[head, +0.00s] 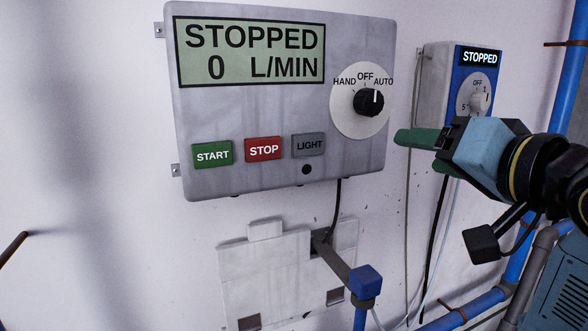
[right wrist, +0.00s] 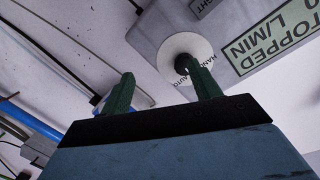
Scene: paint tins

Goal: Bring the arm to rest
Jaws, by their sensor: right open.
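My right gripper (head: 420,150) has green fingers and is open and empty. It is in front of the wall, to the lower right of the grey control panel (head: 245,110). In the right wrist view, its two fingers (right wrist: 157,78) stand apart with nothing between them. The panel's black selector knob (head: 368,102) sits on a white disc, its white mark on the AUTO side of OFF. The panel display (head: 250,52) reads STOPPED, 0 L/MIN. My left gripper is not in view.
A second blue-faced box (head: 470,65), also reading STOPPED, hangs on the wall behind my right arm. Blue pipes (head: 465,312) run at lower right. A blue-capped lever (head: 365,282) juts out below the panel. The left wall is mostly bare.

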